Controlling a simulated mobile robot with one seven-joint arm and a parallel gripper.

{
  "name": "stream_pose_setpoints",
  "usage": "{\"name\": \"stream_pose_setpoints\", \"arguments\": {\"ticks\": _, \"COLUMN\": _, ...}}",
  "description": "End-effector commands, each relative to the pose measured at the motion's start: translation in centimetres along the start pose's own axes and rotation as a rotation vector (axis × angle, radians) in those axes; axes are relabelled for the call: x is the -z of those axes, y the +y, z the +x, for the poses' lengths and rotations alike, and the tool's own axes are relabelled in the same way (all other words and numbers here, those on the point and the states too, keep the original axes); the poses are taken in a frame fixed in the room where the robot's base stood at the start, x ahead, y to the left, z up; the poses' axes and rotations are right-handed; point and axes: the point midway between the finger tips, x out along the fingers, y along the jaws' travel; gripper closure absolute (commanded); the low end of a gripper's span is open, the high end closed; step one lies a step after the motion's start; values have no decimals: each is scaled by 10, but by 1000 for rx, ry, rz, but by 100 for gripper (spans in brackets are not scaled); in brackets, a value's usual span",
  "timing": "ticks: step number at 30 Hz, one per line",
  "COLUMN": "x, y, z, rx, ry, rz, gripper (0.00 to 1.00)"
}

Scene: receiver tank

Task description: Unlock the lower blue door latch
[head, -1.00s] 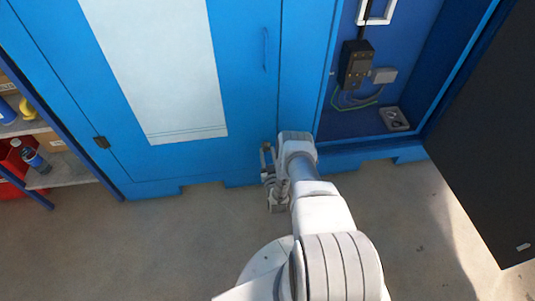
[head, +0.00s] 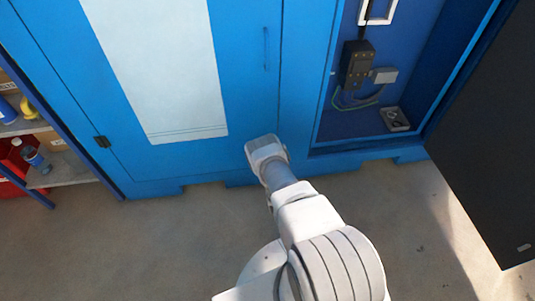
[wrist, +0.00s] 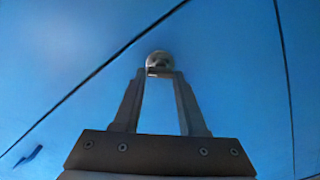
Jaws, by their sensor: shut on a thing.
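The blue door (head: 245,100) is closed in the head view and has a pale panel. In the wrist view, the lower latch (wrist: 159,60) is a small grey, rounded fitting on the blue surface (wrist: 230,70), close to a dark diagonal door seam. My gripper (wrist: 160,72) has its two fingertips on either side of the latch and is shut on it. In the head view my own wrist and arm cover the gripper and the latch. The latch's exact turn is hard to read.
A blue handle (head: 265,48) is higher on the door. To the right is an open bay with a black box (head: 356,64), and a dark open door (head: 490,140) stands at far right. A shelf (head: 62,170) with bottles is at left. The floor in front is clear.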

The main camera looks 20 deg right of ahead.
Motion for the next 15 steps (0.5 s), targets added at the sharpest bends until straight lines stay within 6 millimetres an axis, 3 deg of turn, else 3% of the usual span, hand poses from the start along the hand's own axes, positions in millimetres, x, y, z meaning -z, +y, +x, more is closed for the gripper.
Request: {"name": "stream_pose_setpoints", "arguments": {"ticks": 15, "x": 0, "y": -2, "z": 0, "rx": 0, "ry": 3, "rz": -467, "gripper": 100}}
